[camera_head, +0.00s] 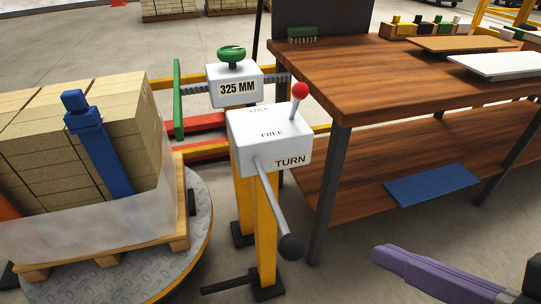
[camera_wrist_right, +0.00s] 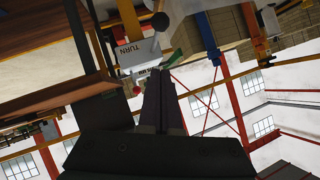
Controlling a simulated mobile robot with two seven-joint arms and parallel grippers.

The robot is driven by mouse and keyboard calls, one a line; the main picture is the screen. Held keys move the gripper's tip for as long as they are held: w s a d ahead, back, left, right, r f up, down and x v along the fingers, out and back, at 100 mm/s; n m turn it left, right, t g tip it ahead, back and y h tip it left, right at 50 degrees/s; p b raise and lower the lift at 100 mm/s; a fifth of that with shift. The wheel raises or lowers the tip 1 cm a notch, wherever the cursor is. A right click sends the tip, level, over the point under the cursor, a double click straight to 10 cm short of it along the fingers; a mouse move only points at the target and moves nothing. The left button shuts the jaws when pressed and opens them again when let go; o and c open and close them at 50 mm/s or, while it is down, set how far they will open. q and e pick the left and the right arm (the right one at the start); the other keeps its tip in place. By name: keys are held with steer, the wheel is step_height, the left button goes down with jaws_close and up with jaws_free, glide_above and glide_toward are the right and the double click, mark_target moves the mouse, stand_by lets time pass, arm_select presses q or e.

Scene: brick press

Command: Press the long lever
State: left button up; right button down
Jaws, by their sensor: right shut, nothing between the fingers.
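The long lever (camera_head: 272,202) is a grey rod with a black ball knob (camera_head: 291,247). It slopes down and toward the front from a white box (camera_head: 268,140) marked LOCK, FREE and TURN. A short lever with a red ball (camera_head: 299,91) stands up from the same box. My right gripper (camera_head: 384,256) is shut and empty, low at the right, apart from the black knob. In the right wrist view the shut fingers (camera_wrist_right: 160,75) point toward the white box (camera_wrist_right: 137,55), and the black knob (camera_wrist_right: 160,21) shows above them. My left gripper is out of view.
A wooden workbench (camera_head: 400,72) stands right of the box, with a blue plate (camera_head: 432,184) on its lower shelf. A wrapped brick pallet (camera_head: 100,225) stands at the left on a round plate. A second white box (camera_head: 236,86) reads 325 MM.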

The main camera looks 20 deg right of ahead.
steer(key=s+a+f+b+x, duration=0.1)
steer(key=b+x, duration=0.3)
steer(key=x, duration=0.8)
steer(key=shift+s+f, duration=0.25)
steer(key=shift+f, duration=0.4)
